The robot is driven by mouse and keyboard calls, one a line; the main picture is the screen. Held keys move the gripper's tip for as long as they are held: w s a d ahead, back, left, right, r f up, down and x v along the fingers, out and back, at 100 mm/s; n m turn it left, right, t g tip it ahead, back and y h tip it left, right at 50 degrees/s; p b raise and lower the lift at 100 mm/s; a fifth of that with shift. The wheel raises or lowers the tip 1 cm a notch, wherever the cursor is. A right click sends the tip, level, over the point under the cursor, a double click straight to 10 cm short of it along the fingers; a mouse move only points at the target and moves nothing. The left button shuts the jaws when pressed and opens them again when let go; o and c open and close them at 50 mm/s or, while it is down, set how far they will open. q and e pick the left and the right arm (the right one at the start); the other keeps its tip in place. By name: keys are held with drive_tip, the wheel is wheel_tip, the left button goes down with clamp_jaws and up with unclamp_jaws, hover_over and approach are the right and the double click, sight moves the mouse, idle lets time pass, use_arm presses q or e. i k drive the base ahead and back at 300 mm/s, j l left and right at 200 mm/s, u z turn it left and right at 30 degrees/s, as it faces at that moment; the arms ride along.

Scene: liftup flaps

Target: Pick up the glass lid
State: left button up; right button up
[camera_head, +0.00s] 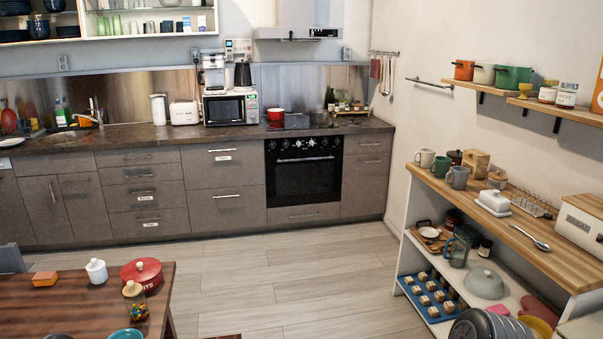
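No lid is plainly clear glass at this distance. A pale grey-green dome with a small knob (484,283) sits on the lower shelf of the wooden-topped unit at the right; it may be the glass lid, but I cannot tell its material. A red lidded pot (142,272) stands on the dining table at the lower left. Beside it is a jar with a light round lid and colourful contents (135,300). Neither of my grippers shows in the head view, so nothing is seen held.
The dining table (60,305) fills the lower left. The shelf unit (520,240) lines the right wall, with a blue muffin tray (430,297) left of the dome. A ribbed grey object (488,324) partly covers the front. Open floor (290,285) lies between.

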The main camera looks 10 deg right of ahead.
sight(352, 123)
drive_tip(key=i+l+z, duration=0.1)
drive_tip(key=i+l, duration=0.2)
drive_tip(key=i, duration=0.15)
drive_tip(key=i+l, duration=0.25)
drive_tip(key=i, duration=0.2)
drive_tip(key=i+l+z, duration=0.15)
drive_tip(key=i, duration=0.3)
drive_tip(key=i+j+u, duration=0.1)
drive_tip(key=i+u, duration=0.15)
drive_tip(key=i, duration=2.05)
drive_tip(key=i+l+u, duration=0.2)
drive_tip(key=i+l, duration=0.15)
drive_tip(key=i, duration=0.35)
drive_tip(key=i+l+u, duration=0.15)
drive_tip(key=i+l, duration=0.35)
drive_tip(key=i, duration=0.2)
drive_tip(key=i+l+u, duration=0.2)
drive_tip(key=i+l, duration=0.35)
drive_tip(key=i+l+u, duration=0.25)
drive_tip(key=l+u, duration=0.2)
drive_tip(key=l, duration=0.8)
drive_tip(key=l+u, duration=0.45)
drive_tip(key=l, duration=0.8)
drive_tip(key=k+j, duration=0.15)
drive_tip(key=i+l, duration=0.15)
